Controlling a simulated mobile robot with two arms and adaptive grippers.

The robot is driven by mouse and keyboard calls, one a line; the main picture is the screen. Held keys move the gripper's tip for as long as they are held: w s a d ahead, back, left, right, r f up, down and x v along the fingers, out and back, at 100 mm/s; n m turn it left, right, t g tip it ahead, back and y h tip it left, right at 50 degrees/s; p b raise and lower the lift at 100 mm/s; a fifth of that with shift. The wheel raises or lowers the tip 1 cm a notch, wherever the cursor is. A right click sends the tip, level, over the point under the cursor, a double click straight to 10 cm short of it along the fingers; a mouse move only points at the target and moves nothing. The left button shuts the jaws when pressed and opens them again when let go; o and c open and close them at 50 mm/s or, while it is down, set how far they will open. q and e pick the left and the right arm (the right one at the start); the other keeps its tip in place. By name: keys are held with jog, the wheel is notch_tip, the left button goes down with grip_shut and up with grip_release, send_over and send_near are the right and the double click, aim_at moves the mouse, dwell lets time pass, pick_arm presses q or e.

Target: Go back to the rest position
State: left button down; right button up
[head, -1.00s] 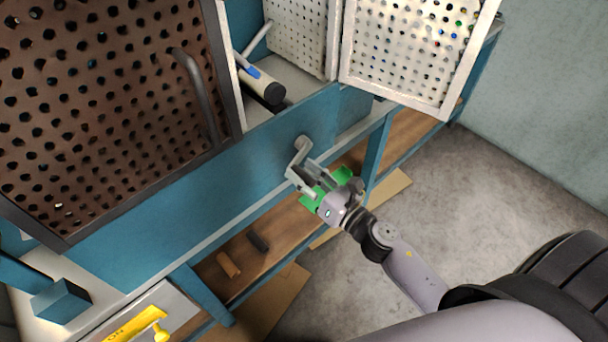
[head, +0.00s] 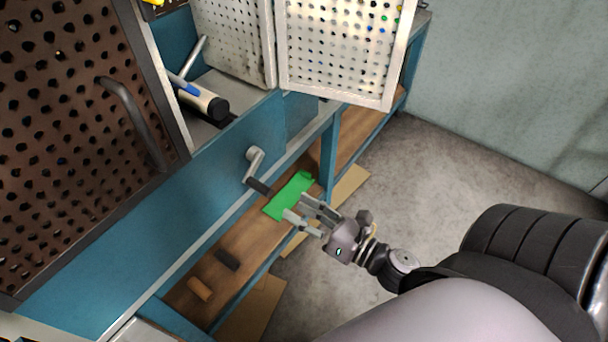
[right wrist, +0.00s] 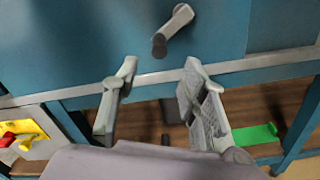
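My right gripper (head: 303,214) is open and empty in the head view, to the right of a crank handle (head: 257,172) on the blue machine front and apart from it. In the right wrist view the two fingers of the right gripper (right wrist: 160,95) are spread, and the crank handle (right wrist: 173,29) shows beyond them with a clear gap. My left gripper is not in view.
The blue machine (head: 180,210) has perforated panels (head: 340,45) above it. A wooden shelf (head: 235,235) below holds a green object (head: 288,197) and two small blocks. Grey floor (head: 440,160) lies open to the right.

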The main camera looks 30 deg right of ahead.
jog(key=shift+s+d, duration=0.1)
jog(key=shift+s, duration=0.15)
dwell(0.3)
jog(key=s+d+f+m+g+h+p, duration=0.1)
jog(key=s+f+m+g+h, duration=0.2)
jog(key=f+m, duration=0.95)
jog(key=s+d+f+m+g+h+p, duration=0.1)
jog(key=s+f+m+g+h+p, duration=0.4)
jog(key=f, duration=1.3)
jog(key=s+f+m+g+y+b, duration=0.1)
jog(key=s+f+m+g, duration=0.3)
jog(key=s+f+m, duration=0.3)
jog(key=s+a+f+m+g+b, duration=0.1)
jog(key=s+f+m+g, duration=0.3)
jog(key=s+f+m, duration=0.4)
jog(key=s+f, duration=0.1)
jog(key=s, duration=0.5)
jog(key=shift+s+a+y, duration=0.2)
jog(key=shift+s+y, duration=0.2)
